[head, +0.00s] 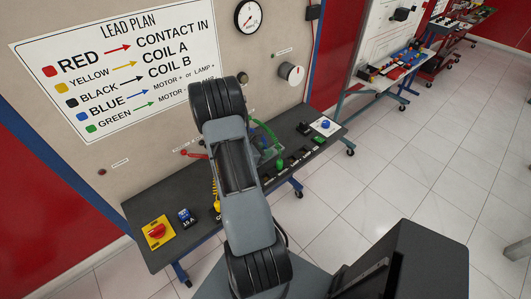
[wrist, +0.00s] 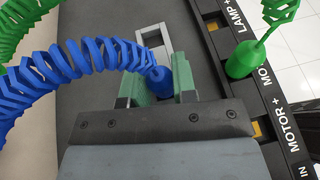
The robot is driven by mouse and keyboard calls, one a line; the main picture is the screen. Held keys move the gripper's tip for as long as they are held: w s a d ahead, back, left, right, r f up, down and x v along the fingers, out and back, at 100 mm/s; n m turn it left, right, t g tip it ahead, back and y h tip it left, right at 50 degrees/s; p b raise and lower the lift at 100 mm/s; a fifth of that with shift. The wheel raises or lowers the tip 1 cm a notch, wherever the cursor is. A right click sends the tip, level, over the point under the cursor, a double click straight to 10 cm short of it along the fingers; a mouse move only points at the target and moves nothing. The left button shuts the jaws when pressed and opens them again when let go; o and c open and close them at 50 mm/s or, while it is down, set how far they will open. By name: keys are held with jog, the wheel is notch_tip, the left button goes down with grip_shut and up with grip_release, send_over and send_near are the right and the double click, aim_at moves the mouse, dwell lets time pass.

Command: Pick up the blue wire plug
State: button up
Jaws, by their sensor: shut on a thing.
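The blue wire plug (wrist: 160,80) is in the wrist view, with its coiled blue wire (wrist: 85,58) running off to the left. My gripper (wrist: 160,83) has its green finger pads on both sides of the plug and is shut on it. The plug is over the dark bench top; whether it touches the surface cannot be told. In the head view my arm hides the plug.
A green plug (wrist: 240,62) stands in the labelled terminal strip at right, beside MOTOR+ lettering. A grey square frame (wrist: 152,45) lies beyond the fingers. In the head view, a yellow-based red knob (head: 158,231) and a blue fuse block (head: 186,217) sit on the bench (head: 205,240).

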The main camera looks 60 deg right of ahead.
jog(key=shift+c, duration=0.9)
jog(key=shift+r, duration=0.1)
